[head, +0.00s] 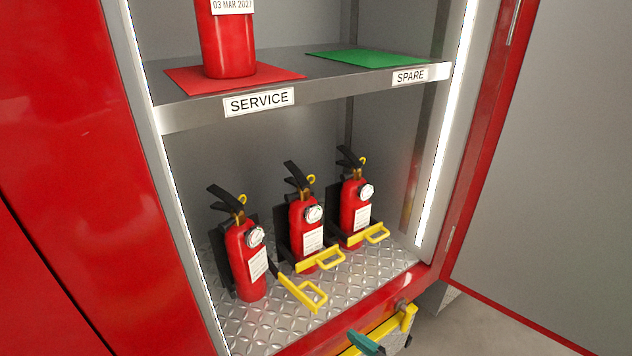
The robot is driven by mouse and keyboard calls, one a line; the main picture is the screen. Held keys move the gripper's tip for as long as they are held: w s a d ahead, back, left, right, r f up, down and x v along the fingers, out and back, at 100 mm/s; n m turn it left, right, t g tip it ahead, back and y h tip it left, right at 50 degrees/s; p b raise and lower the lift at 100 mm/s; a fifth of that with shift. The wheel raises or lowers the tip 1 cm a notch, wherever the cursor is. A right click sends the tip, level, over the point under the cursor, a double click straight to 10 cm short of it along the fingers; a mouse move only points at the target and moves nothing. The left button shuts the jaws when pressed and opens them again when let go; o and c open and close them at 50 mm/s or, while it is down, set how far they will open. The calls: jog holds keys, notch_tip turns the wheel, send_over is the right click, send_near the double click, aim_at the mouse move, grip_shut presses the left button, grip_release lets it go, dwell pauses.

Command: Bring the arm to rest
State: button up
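My arm and gripper cannot be made out in the head view. A red extinguisher (229,44) stands on the red mat (279,72) of the shelf marked SERVICE; its top is cut off by the frame. The green mat (366,58) marked SPARE is bare where it shows. Below, a left extinguisher (243,262), a middle extinguisher (303,224) and a right extinguisher (351,208) stand upright against dark brackets. The left one's yellow latch (302,292) is swung out to the right; the middle latch (319,260) and right latch (369,235) lie across their extinguishers.
The metal shelf (190,116) spans the red locker above the tread-plate floor (362,272). An open door (560,180) stands at the right. Below the sill, a yellow-edged object (402,322) and a teal piece (366,343) are partly cut off; I cannot tell what they are.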

jog(key=s+d+f+m+g+h, duration=0.3)
jog(key=s+d+f, duration=0.1)
jog(key=s+d, duration=0.45)
jog(key=s+d+f+m+g+h, duration=0.3)
jog(key=s+d+g+h, duration=0.1)
jog(key=s+d, duration=0.4)
jog(key=s+d+f+m+g+h, duration=0.2)
jog(key=s+d+f+g+h, duration=0.15)
jog(key=s+d, duration=0.5)
notch_tip(320, 180, up, 16)
jog(key=a+p, duration=0.1)
jog(key=p, duration=1.5)
jog(key=shift+s+a+y, duration=0.3)
jog(key=shift+a+y, duration=0.05)
jog(key=shift+a, duration=0.05)
jog(key=shift+t, duration=0.25)
jog(key=shift+c, duration=0.3)
